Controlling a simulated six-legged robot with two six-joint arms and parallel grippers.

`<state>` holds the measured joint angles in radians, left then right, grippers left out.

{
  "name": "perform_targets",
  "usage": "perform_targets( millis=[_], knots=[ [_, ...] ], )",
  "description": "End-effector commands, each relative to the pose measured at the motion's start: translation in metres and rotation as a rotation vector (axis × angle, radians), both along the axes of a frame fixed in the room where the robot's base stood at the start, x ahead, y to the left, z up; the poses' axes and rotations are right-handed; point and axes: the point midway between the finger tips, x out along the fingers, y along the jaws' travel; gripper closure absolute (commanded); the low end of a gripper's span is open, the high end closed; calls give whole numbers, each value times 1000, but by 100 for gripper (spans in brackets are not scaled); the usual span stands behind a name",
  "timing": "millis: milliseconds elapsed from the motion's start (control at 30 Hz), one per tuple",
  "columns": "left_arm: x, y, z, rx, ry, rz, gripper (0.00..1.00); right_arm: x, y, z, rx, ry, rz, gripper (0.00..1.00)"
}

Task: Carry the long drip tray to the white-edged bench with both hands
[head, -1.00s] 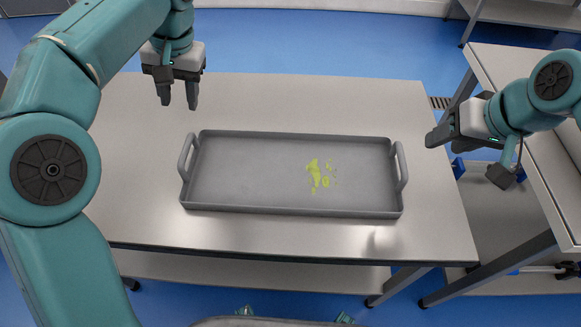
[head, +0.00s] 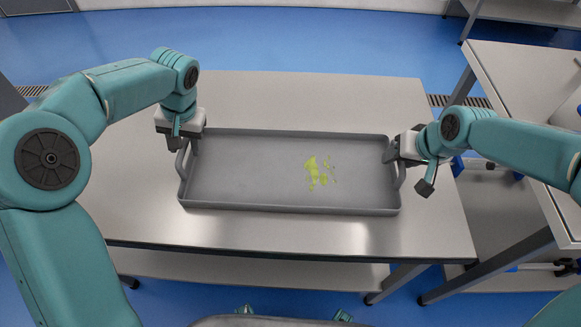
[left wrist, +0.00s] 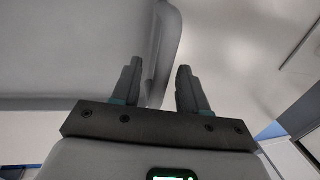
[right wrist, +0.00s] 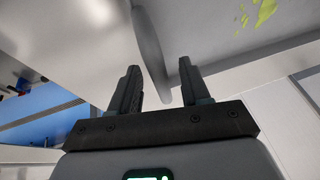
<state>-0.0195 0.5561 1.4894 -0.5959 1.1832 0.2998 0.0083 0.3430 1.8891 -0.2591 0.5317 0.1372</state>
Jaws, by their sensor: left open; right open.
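The long grey drip tray (head: 260,205) lies flat on a pale bench, with a yellow-green spill on its floor right of the middle. It has an upright loop handle at each short end. My left gripper (head: 179,150) is open at the left handle (head: 182,165); in the left wrist view the handle (left wrist: 160,55) stands between the open fingers (left wrist: 158,90). My right gripper (head: 391,157) is open at the right handle (head: 400,176). In the right wrist view that handle (right wrist: 150,45) rises between the open fingers (right wrist: 160,90). Contact cannot be told.
The bench (head: 300,95) under the tray has free room behind and in front of it. Another bench (head: 500,75) stands close on the right, across a narrow gap. A further table (head: 520,15) is at the back right. Blue floor lies beyond.

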Motion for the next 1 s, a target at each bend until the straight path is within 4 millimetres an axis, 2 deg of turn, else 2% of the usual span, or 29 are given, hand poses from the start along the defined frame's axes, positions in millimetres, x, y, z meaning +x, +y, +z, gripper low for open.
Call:
perform_targets(
  millis=[367, 467, 500, 533, 867, 1000],
  knots=[
    [0, 1, -5, 0, 1, -1, 56, 2, 1, -5, 0, 0, 0, 53],
    [0, 1, -5, 0, 1, -1, 86, 2, 1, -5, 0, 0, 0, 83],
    [0, 1, -5, 0, 1, -1, 99, 2, 1, -5, 0, 0, 0, 96],
    [0, 1, -5, 0, 1, -1, 100, 2, 1, -5, 0, 0, 0, 100],
    [0, 1, -4, 0, -1, 0, 100, 2, 1, -3, 0, -3, -1, 100],
    [0, 1, 4, 0, -1, 0, 100, 2, 1, 4, 0, -3, -1, 100]
  ],
)
